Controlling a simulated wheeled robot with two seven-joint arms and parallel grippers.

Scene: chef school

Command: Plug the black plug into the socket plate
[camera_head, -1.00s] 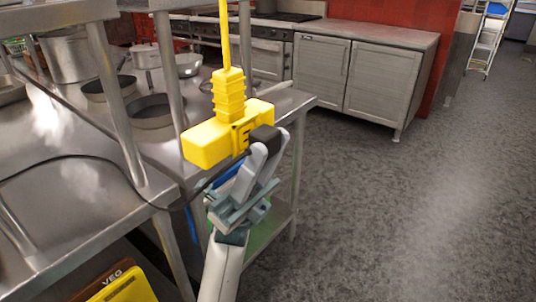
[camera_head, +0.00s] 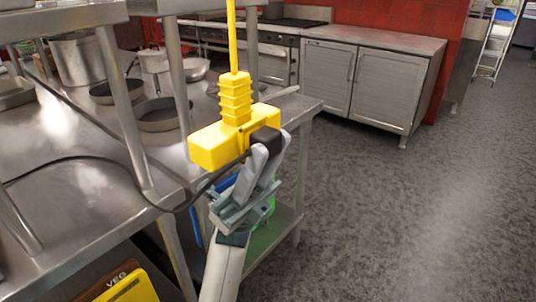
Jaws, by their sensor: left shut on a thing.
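A yellow socket box (camera_head: 215,146) hangs on a yellow cable (camera_head: 232,40) with a ribbed yellow sleeve above it. My left gripper (camera_head: 265,146) is shut on the black plug (camera_head: 266,137), which sits against the right front side of the box. I cannot tell whether the plug's pins are inside the socket, as the gripper and plug hide that face. A black cord (camera_head: 110,160) runs from the plug area back over the steel table. My right gripper is not in view.
A steel table (camera_head: 60,190) with metal posts, pots and round pans (camera_head: 158,113) is at left. Steel cabinets (camera_head: 365,80) stand behind. The grey floor at right is clear.

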